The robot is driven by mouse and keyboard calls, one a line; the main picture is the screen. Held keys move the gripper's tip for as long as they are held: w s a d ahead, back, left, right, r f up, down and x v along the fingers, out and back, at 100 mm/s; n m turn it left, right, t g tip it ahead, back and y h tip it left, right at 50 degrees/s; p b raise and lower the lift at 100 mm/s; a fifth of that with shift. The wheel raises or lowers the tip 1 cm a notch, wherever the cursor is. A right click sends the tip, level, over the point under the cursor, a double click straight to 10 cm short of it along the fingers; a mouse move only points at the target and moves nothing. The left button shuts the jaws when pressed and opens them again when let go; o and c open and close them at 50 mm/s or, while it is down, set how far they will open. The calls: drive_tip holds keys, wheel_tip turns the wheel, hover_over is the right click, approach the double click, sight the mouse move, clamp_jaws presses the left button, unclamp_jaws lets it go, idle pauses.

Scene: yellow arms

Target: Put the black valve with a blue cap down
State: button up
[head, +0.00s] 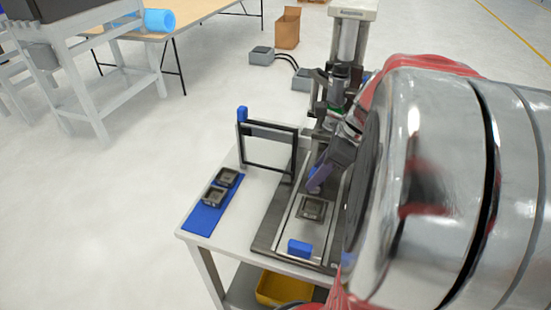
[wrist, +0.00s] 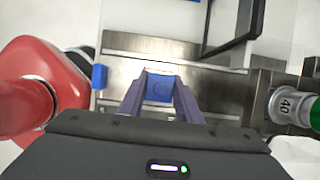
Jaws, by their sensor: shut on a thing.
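The valve's square blue cap (wrist: 160,89) shows between the two purple fingers of my gripper (wrist: 160,105) in the wrist view. My gripper is shut on the valve, whose black body is mostly hidden beneath the cap. In the head view my gripper (head: 317,184) is over the metal plate of the press station, and the valve is hardly visible there. A square grey fixture (head: 312,208) sits on that plate, just in front of the fingers. I cannot tell whether the valve touches the plate.
A blue mat (head: 203,219) with two dark square holders (head: 213,196) lies at the table's left. A black upright frame (head: 268,149) stands beside the plate. A blue block (head: 300,249) is at the plate's front end. The press (head: 346,50) rises behind. A yellow bin (head: 283,289) is below.

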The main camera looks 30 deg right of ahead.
drive_tip(key=shift+f, duration=1.85)
drive_tip(key=shift+f, duration=1.85)
drive_tip(key=shift+f, duration=0.1)
drive_tip(key=o, duration=1.1)
drive_tip(key=v, duration=1.2)
drive_tip(key=shift+a, duration=0.1)
